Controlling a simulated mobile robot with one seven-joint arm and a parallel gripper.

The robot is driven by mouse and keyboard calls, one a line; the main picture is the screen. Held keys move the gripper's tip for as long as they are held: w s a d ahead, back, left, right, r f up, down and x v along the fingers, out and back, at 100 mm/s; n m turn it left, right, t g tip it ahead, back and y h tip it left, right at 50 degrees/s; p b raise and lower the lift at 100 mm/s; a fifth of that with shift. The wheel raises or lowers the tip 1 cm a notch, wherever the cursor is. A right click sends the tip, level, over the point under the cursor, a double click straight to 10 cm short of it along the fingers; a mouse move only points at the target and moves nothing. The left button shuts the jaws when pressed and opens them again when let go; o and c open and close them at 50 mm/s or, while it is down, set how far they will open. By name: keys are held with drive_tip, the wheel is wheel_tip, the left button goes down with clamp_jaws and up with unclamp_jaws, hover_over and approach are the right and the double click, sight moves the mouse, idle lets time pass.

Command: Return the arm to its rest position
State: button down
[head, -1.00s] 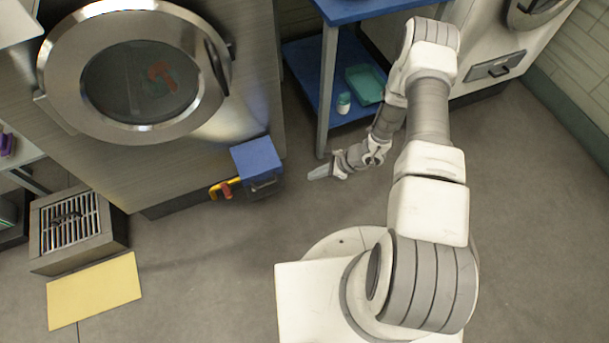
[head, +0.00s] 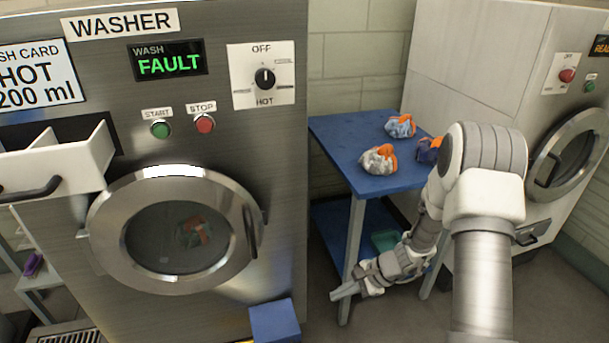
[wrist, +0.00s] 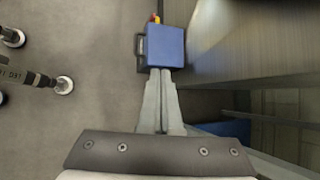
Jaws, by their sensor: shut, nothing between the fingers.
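My gripper (head: 345,292) is in the head view, low in front of the blue table, at the end of my bent arm. Its fingers point left and hold nothing. In the wrist view my gripper (wrist: 160,75) has its two fingers together, pointing up the picture. Beyond the fingertips in that view is a blue box (wrist: 163,47) with a dark handle, on the floor beside the washer. I cannot tell from this view how far the fingertips are from it. The top of the blue box (head: 274,320) also shows at the bottom of the head view.
The washer (head: 200,90) shows FAULT, with its round door (head: 175,230) shut and its drawer (head: 60,165) out. The blue table (head: 350,135) bears several cloth bundles. A teal tray (head: 385,241) is on its lower shelf. A second machine (head: 480,60) stands right.

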drive_tip(key=s+r+n+h, duration=0.1)
drive_tip(key=s+r+n, duration=0.25)
drive_tip(key=r, duration=0.75)
drive_tip(key=s+r+n+h, duration=0.25)
drive_tip(key=r+n, duration=0.25)
drive_tip(key=r, duration=0.6)
drive_tip(key=s+d+r+n+t+h, duration=0.2)
drive_tip(key=s+d+r+n, duration=0.1)
drive_tip(key=s+r, duration=0.4)
drive_tip(key=s+d+r+n+t+h, duration=0.25)
drive_tip(key=s+r, duration=0.35)
drive_tip(key=s, duration=0.3)
wheel_tip(320, 180, up, 15)
drive_tip(key=p, duration=1.5)
drive_tip(key=shift+s+a, duration=0.15)
drive_tip(key=shift+a, duration=0.1)
drive_tip(key=shift+a+n+g, duration=0.15)
drive_tip(key=shift+n+g, duration=0.1)
drive_tip(key=shift+n, duration=0.05)
